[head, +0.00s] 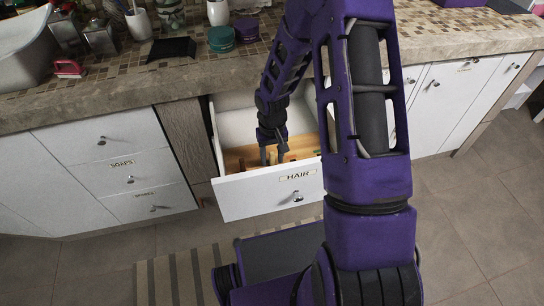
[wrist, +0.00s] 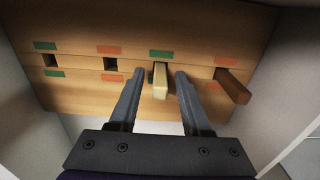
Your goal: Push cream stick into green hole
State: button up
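In the wrist view, a wooden board (wrist: 200,40) has a row of square holes marked by green and orange labels. The cream stick (wrist: 160,82) juts out toward the camera just below a green label (wrist: 161,54); the hole behind it is hidden. My gripper (wrist: 159,76) is open, with one finger on each side of the stick and visible gaps between. In the head view, my gripper (head: 273,152) reaches down into the open drawer labelled HAIR (head: 260,192), where the wooden board (head: 240,160) partly shows. The stick is too small to make out there.
A brown stick (wrist: 232,86) juts out by orange labels, right of my right finger. An empty green-marked hole (wrist: 50,60) and an empty orange-marked hole (wrist: 110,64) lie left. Pale drawer walls stand close around. The counter (head: 120,75) holds jars and cups.

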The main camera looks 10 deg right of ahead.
notch_tip(320, 180, up, 12)
jog(key=p, duration=0.2)
jog(key=shift+r+p, duration=0.2)
jog(key=shift+p, duration=0.15)
dwell(0.4)
